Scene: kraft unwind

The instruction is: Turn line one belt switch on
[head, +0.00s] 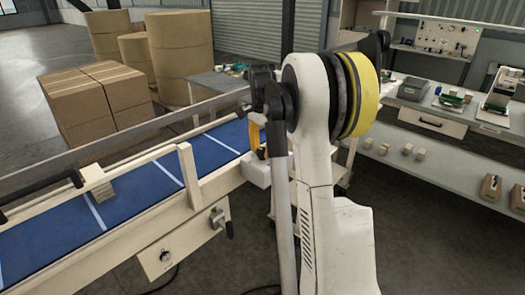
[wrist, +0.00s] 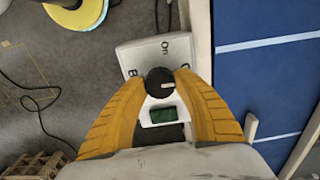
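The belt switch box (wrist: 140,55) is pale, with an "On" label above its round black knob (wrist: 158,80) and a green rectangle below. A second label at the left is partly hidden. A small light mark on the knob points to the right. My gripper (wrist: 160,78) has its two yellow fingers on opposite sides of the knob, their tips appearing to touch it. In the head view, my gripper (head: 258,140) is at the conveyor's near side, mostly hidden behind my arm, just above a white box (head: 256,173).
The blue conveyor belt (head: 120,190) runs to the left, and it lies right of the switch in the wrist view. Another knob panel (head: 160,257) and a lever (head: 225,225) are on the conveyor's side. Cartons (head: 90,95) stand behind; a workbench (head: 430,120) stands at right.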

